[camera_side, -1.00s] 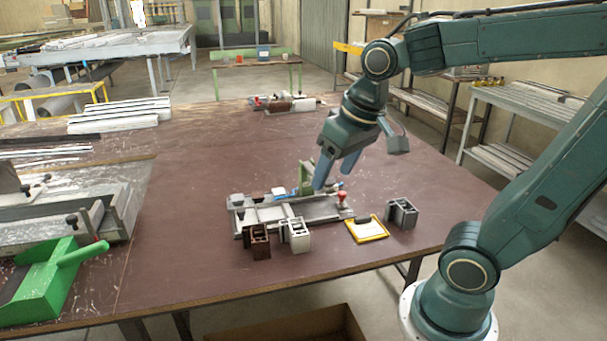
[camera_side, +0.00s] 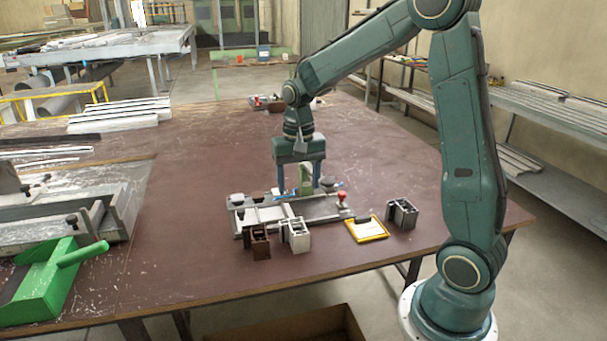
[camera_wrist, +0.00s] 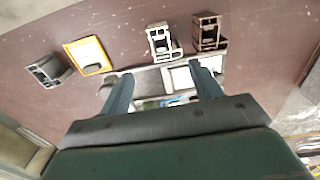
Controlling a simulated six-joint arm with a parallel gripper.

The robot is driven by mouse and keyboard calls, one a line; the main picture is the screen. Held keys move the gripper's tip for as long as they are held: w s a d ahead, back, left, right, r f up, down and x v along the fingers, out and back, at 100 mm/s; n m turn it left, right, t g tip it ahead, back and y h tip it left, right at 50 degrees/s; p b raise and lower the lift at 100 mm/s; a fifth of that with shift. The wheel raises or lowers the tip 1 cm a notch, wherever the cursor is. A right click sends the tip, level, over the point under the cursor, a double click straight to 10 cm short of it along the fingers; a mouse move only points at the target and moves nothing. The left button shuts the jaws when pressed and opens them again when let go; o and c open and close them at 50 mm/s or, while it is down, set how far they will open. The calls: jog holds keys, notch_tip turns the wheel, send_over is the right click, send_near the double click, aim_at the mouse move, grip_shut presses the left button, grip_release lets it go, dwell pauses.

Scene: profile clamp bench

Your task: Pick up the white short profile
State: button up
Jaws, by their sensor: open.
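The white short profile (camera_side: 296,235) stands on the table in front of the clamp fixture, between the brown profile and the yellow-framed pad. It also shows in the wrist view (camera_wrist: 163,42), beyond my fingertips. My gripper (camera_side: 300,190) is open, pointing down over the back of the clamp fixture (camera_side: 262,216). In the wrist view my two fingers (camera_wrist: 163,80) are spread wide with nothing held between them. The white profile is apart from my gripper, nearer the front edge of the table.
A brown profile (camera_side: 256,242) stands just left of the white one. A yellow-framed pad (camera_side: 367,229) and a grey profile (camera_side: 402,213) lie to the right. The fixture has a green upright part (camera_side: 305,180) and a red knob (camera_side: 342,197). A green dustpan (camera_side: 45,280) is at left.

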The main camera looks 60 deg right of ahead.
jog(key=shift+w+d+f, duration=0.2)
jog(key=shift+f, duration=0.2)
send_over(298, 228)
jog(key=a, duration=0.1)
notch_tip(298, 228, down, 9)
jog(key=shift+s+a+r, duration=0.15)
jog(key=shift+s+r, duration=0.05)
jog(key=shift+s, duration=0.25)
jog(key=shift+f, duration=0.1)
jog(key=shift+f, duration=2.5)
jog(key=c, duration=1.1)
